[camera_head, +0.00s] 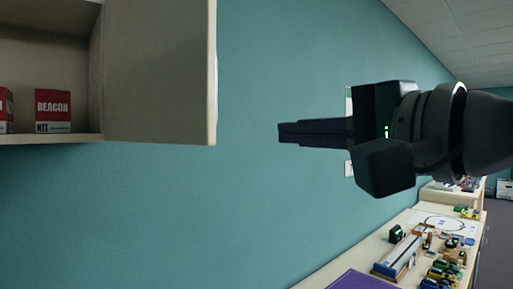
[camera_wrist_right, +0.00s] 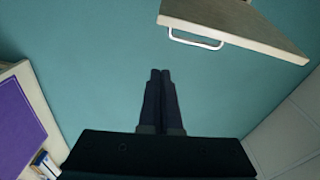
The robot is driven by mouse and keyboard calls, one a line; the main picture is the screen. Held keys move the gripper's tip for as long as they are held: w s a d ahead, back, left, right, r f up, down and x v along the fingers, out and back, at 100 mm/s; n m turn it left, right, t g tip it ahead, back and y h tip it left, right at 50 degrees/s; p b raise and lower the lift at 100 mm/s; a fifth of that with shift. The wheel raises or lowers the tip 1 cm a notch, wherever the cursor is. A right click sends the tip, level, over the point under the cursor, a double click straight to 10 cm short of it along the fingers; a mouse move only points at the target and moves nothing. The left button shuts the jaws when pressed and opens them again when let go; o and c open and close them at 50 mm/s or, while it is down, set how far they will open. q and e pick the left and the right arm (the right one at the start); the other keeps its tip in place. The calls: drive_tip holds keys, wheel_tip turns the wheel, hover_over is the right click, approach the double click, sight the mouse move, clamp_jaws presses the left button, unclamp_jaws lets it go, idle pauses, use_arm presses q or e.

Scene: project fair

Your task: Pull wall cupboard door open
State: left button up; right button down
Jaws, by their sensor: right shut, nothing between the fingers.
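The wall cupboard (camera_head: 48,138) is at the upper left of the head view. Its door (camera_head: 160,75) stands open, swung out to the right, and the inside shows. The door also shows in the right wrist view (camera_wrist_right: 238,20), with a white bar handle (camera_wrist_right: 196,40) on its face. My right gripper (camera_head: 282,132) is shut and empty, to the right of the door's edge and apart from it. In the right wrist view its fingertips (camera_wrist_right: 160,73) are below the handle and do not touch it. My left gripper is not in view.
Below right, a long table (camera_head: 330,272) carries a purple mat (camera_head: 362,281) and several small kits and parts (camera_head: 441,270). The teal wall (camera_head: 250,200) between door and gripper is clear.

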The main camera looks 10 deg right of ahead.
use_arm(q)
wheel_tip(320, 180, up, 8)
drive_tip(key=p, duration=0.8)
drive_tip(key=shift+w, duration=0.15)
use_arm(e)
drive_tip(key=w+a+m, duration=0.1)
drive_tip(key=w+a, duration=0.4)
drive_tip(key=a, duration=0.2)
drive_tip(key=shift+f+m, duration=0.15)
drive_tip(key=shift+m, duration=0.15)
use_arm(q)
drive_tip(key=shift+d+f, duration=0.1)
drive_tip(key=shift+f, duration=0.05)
use_arm(e)
drive_tip(key=shift+w+a, duration=0.1)
